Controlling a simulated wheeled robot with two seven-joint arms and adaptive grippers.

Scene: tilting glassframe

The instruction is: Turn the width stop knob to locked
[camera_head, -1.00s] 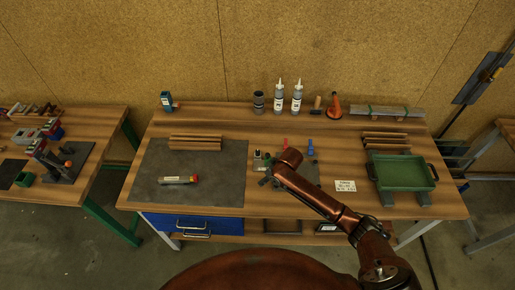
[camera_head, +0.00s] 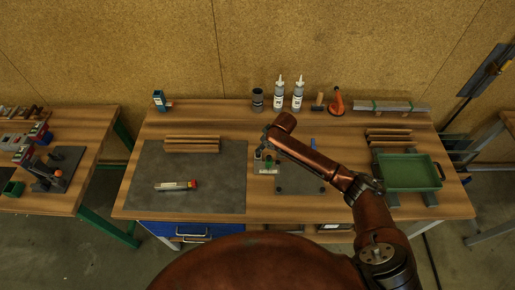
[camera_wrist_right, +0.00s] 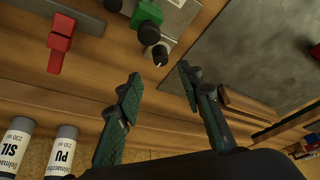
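A small fixture (camera_head: 264,163) with light and green parts stands on the bench, right of the grey mat. In the right wrist view a green block (camera_wrist_right: 148,12) carries a round black knob (camera_wrist_right: 149,33). Next to it is a dark cylinder with a pale end (camera_wrist_right: 159,53). I cannot tell which part is the width stop knob or how it is set. My right gripper (camera_wrist_right: 157,90) is open and empty, its fingers apart and short of these parts. My left gripper is not in view.
A red clamp (camera_wrist_right: 61,42) and a blue one (camera_head: 313,143) are near the fixture. A green tray (camera_head: 409,171) stands right; a tube (camera_head: 175,185) lies on the mat (camera_head: 215,185).

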